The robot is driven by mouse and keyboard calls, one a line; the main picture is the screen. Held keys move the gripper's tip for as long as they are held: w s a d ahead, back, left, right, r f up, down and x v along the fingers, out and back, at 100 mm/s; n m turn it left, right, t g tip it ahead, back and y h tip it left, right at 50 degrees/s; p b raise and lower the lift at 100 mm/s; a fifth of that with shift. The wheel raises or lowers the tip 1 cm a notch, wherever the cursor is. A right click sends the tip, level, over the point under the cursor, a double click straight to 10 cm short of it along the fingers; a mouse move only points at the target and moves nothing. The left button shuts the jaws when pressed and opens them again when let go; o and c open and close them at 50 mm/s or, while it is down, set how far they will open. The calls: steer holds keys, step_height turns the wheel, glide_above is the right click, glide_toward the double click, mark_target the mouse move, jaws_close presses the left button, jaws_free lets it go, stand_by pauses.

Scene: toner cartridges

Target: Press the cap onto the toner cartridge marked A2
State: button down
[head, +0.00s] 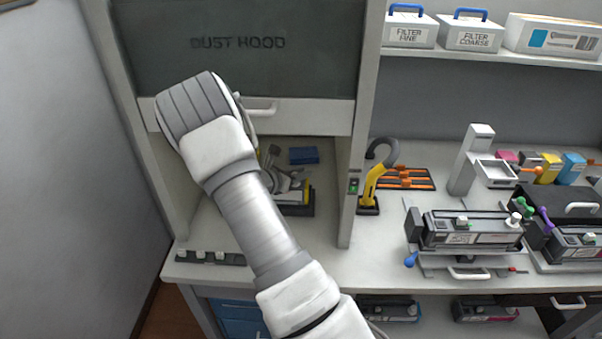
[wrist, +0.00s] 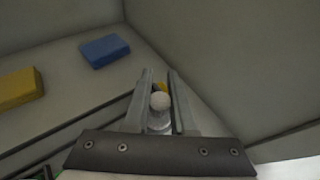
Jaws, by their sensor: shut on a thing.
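My gripper (head: 290,182) is inside the dust hood, partly hidden by my arm in the head view. A dark cartridge (head: 470,228) lies in a cradle on the bench to the right, and another cartridge (head: 580,244) is at the far right. I cannot read A2 on any cartridge.
The dust hood's front panel (head: 235,45) is raised above my arm. A blue block (head: 303,155) lies inside; the wrist view also shows a yellow block (wrist: 18,88). A hood post (head: 357,170) and a yellow hooked tool (head: 372,185) stand right of my arm. More cartridges (head: 388,311) lie below.

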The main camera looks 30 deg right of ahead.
steer(key=shift+f, duration=0.25)
stand_by(0.4)
steer(key=c, duration=0.7)
jaws_free()
steer(key=shift+f, duration=0.1)
steer(key=shift+a, duration=0.15)
steer(key=v, duration=1.7)
steer(key=shift+r+b, duration=0.25)
steer(key=shift+b, duration=0.15)
